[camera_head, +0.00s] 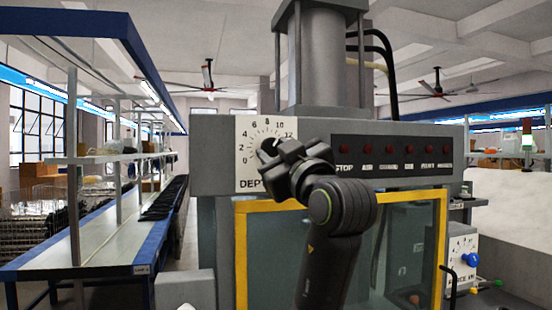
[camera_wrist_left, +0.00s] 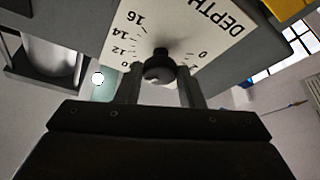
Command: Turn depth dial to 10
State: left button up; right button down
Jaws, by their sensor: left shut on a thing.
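The depth dial is a white plate (camera_head: 248,170) marked with numbers and the word DEPTH, on the front of a grey machine. In the head view, 0 to 12 can be read. My left gripper (camera_head: 267,151) is at the dial's centre and covers its right and lower part. In the left wrist view, the dark round knob (camera_wrist_left: 159,66) sits between the tips of my left gripper (camera_wrist_left: 160,80), which is shut on it. The plate (camera_wrist_left: 190,30) appears turned there, with 12, 14, 16 and 0 readable. The knob's pointer cannot be made out. My right gripper is not in view.
A row of red buttons (camera_head: 390,155) with labels runs right of the dial on the same panel. A yellow-framed clear guard (camera_head: 440,250) is below it. A long workbench (camera_head: 90,235) with shelves stands at the left. A control box with a blue knob (camera_head: 474,260) is at the right.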

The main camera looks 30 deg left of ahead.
pick_arm(q)
jog(key=shift+n, duration=0.4)
jog(key=o, duration=1)
jog(key=shift+s+d+f+b, duration=0.2)
jog(key=shift+d+f+b, duration=0.15)
jog(key=shift+d, duration=0.1)
jog(key=b+v, duration=0.6)
jog(key=v, duration=1)
jog(key=shift+d+r, duration=0.15)
jog(key=shift+d, duration=0.15)
